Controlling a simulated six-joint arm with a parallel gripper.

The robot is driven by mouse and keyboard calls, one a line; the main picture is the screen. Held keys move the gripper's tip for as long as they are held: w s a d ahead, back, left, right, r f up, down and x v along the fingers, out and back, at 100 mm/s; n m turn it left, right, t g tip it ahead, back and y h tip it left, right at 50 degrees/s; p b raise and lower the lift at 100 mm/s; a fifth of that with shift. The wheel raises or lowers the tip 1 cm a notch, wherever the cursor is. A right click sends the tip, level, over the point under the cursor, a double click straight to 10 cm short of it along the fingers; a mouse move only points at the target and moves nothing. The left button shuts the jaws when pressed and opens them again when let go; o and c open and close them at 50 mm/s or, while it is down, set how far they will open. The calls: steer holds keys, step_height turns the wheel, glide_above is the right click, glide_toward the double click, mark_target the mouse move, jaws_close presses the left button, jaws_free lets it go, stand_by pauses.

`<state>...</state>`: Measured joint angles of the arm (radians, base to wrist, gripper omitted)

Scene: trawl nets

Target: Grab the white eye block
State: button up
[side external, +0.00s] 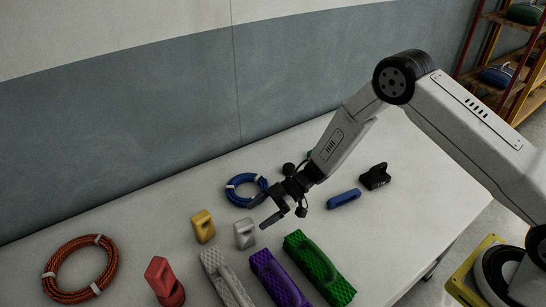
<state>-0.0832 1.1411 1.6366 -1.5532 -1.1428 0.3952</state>
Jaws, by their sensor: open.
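The white eye block (244,234) stands upright on the white table, a small pale block with an eye hole near its top. My gripper (262,215) hangs above the table, up and to the right of the white eye block in the side view. Its two dark fingers are spread apart with nothing between them. The gripper looks apart from the block; the exact height above the table cannot be told.
A yellow eye block (203,226) stands close left of the white one, and a red one (164,281) farther front left. White, purple (279,278) and green (318,268) handled brushes lie in front. A blue coil (235,194) lies behind; an orange coil (50,279) lies far left.

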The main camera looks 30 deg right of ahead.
mark_target(242, 224)
steer(key=shift+a, duration=0.1)
steer(key=shift+x, duration=2.55)
jaws_close()
steer(key=shift+r, duration=0.25)
steer(key=shift+w+r, duration=0.1)
steer(key=shift+r, duration=0.8)
steer(key=s+d+r, duration=0.2)
steer(key=s+r, duration=0.3)
steer(key=s, duration=0.1)
steer(key=s+d+r, duration=0.3)
steer(key=s+r, duration=0.2)
steer(key=s, duration=0.2)
steer(key=shift+d+r, duration=0.3)
steer(key=shift+r, duration=0.1)
